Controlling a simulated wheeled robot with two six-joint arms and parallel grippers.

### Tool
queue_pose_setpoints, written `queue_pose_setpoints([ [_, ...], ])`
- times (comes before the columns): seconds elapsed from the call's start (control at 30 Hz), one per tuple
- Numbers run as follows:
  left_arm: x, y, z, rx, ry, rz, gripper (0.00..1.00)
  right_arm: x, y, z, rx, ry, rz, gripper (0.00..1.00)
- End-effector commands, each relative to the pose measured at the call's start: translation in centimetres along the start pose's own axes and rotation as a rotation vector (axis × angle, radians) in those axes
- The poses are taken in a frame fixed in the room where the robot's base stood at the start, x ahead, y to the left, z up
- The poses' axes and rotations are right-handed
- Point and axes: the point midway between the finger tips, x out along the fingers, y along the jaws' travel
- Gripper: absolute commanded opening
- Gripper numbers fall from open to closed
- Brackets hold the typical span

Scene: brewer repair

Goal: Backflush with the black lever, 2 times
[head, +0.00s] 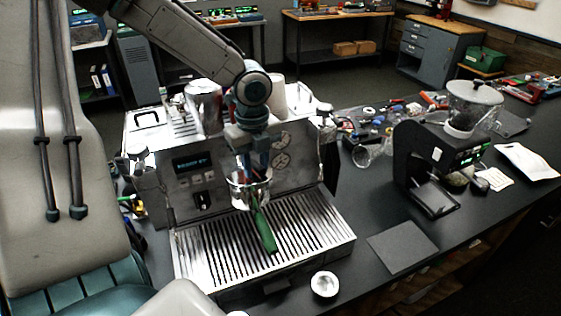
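The espresso machine (185,185) stands on the dark bench, with a lit display and a small black switch or lever (202,200) on its front. A portafilter with a green handle (264,230) is at the group, its handle pointing forward and down over the slatted drip tray (310,235). My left gripper (254,172) reaches down in front of the group, just above the portafilter. Its fingertips overlap the metal there, so I cannot tell whether they are open or touch anything. The group itself is mostly hidden by my wrist. My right gripper is not in view.
A small round metal basket or dish (324,284) lies in front of the drip tray. A dark square mat (402,248) lies to the right, before a black grinder (425,165). Loose parts and a glass vessel (368,155) clutter the bench behind. Cups stand atop the machine.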

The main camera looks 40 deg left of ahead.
Motion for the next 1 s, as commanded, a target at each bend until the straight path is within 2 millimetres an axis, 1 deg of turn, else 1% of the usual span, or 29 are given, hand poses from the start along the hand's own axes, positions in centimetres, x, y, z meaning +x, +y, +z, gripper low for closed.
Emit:
queue_pose_setpoints([
  [0.2,0.0,1.1,0.0,0.140,0.003,-0.001,0.27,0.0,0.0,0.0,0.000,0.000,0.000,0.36],
  [0.37,0.0,1.8,0.1,0.221,0.002,-0.001,0.27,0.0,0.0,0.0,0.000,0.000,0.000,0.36],
  [1.0,0.0,4.2,1.0,0.564,0.002,-0.003,0.27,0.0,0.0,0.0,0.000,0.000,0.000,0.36],
])
